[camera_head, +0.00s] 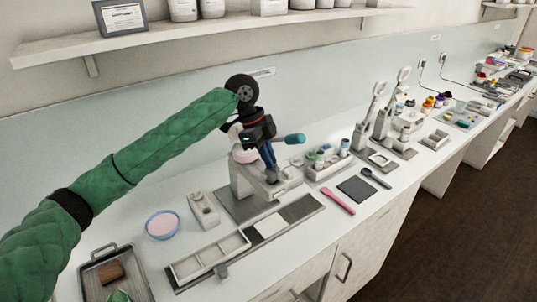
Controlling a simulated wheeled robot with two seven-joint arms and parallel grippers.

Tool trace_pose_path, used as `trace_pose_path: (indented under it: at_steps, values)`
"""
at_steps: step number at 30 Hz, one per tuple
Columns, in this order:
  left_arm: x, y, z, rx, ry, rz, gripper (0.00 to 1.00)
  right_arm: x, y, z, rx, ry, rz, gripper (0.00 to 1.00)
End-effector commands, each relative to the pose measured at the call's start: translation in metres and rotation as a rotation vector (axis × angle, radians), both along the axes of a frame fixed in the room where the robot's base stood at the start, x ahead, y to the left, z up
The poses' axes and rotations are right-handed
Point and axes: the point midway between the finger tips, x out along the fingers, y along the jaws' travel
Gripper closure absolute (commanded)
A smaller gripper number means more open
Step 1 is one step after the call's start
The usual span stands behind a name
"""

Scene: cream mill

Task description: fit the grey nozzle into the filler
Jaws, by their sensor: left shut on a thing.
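The filler (243,182) is a pale machine on a grey base at the middle of the counter, with pink contents in its top. A teal-ended handle (294,139) sticks out to its right. My left gripper (269,163) points down at the filler's front right side. It is shut on a small grey piece, seemingly the grey nozzle (272,175), at its fingertips. The nozzle overlaps the filler in this view, and I cannot tell whether it touches or sits in it. My gripper hides part of the filler. My right gripper is not in view.
A blue bowl (162,224) with pink contents stands left. A pink spatula (338,201), a dark square (357,188) and a rack of small jars (329,160) are right. A shelf (200,34) runs above.

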Motion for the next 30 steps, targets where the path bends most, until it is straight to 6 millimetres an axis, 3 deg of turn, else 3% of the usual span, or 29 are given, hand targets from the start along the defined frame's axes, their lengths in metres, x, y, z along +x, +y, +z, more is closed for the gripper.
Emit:
trace_pose_path:
  at_steps: [30]
  values:
    - [0.0,0.0,-0.032,0.0,0.0,0.0,1.0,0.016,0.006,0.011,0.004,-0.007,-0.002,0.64]
